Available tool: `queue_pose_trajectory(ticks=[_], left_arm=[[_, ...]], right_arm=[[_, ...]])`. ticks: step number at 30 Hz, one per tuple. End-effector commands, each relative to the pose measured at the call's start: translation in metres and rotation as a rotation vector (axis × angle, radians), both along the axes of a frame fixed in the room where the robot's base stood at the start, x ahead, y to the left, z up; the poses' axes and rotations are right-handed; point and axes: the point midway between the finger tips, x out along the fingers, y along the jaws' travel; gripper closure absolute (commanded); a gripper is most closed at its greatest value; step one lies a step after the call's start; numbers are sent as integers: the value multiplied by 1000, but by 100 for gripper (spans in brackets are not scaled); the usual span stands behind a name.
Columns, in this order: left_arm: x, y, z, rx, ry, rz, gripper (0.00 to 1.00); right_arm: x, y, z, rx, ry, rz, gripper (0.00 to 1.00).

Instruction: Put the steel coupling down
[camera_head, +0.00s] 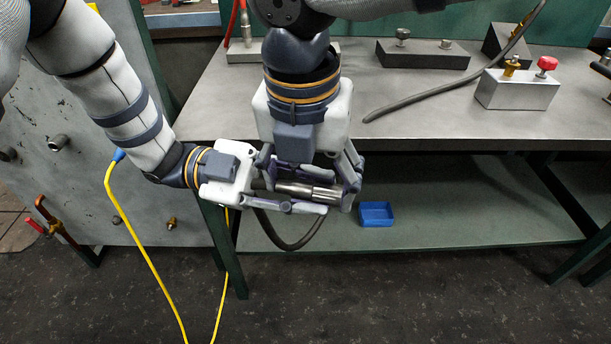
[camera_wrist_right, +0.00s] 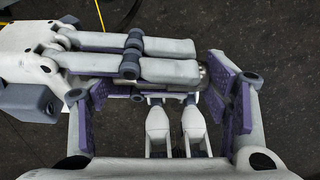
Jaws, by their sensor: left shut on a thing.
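The steel coupling (camera_head: 318,192), a short shiny cylinder, lies roughly level in front of the bench edge, above the lower shelf. My left gripper (camera_head: 300,196) reaches in from the left and is shut on it. My right gripper (camera_head: 310,178) comes down from above, its fingers spread wide on either side of the coupling and the left fingers. In the right wrist view, the left gripper's fingers (camera_wrist_right: 150,60) cover most of the coupling; a metal end (camera_wrist_right: 205,76) shows near the right-hand pad. I cannot tell whether that pad touches it.
The bench top (camera_head: 225,105) has a clear front area, with a dark hose (camera_head: 440,98) lying across its right part. A grey block with a red knob (camera_head: 518,90) stands at right. A blue tray (camera_head: 376,214) sits on the lower shelf (camera_head: 450,215). A yellow cable (camera_head: 145,255) hangs at left.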

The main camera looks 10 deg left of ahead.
Motion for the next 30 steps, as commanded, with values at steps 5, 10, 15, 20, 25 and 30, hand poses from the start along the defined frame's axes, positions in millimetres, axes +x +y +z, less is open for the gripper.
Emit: queue_pose_trajectory(ticks=[5, 10, 15, 20, 25, 30], left_arm=[[-1, -4, 5, -17, -4, -9, 68], [-1, -3, 4, -15, -3, -7, 53], [-1, -3, 4, -12, -2, -6, 53], [2, 17, 3, -12, -3, -2, 53], [6, 65, 2, -11, -4, -2, 53], [8, 101, 2, -13, -4, -4, 53]], right_arm=[[-2, 7, 0, 21, 2, 9, 61], [-2, 6, 0, 17, 2, 8, 61], [-2, 5, 0, 15, 2, 6, 61], [-1, 5, 0, 14, 1, 6, 61], [-1, 4, 0, 13, 1, 6, 61], [-1, 4, 0, 13, 1, 6, 61]])
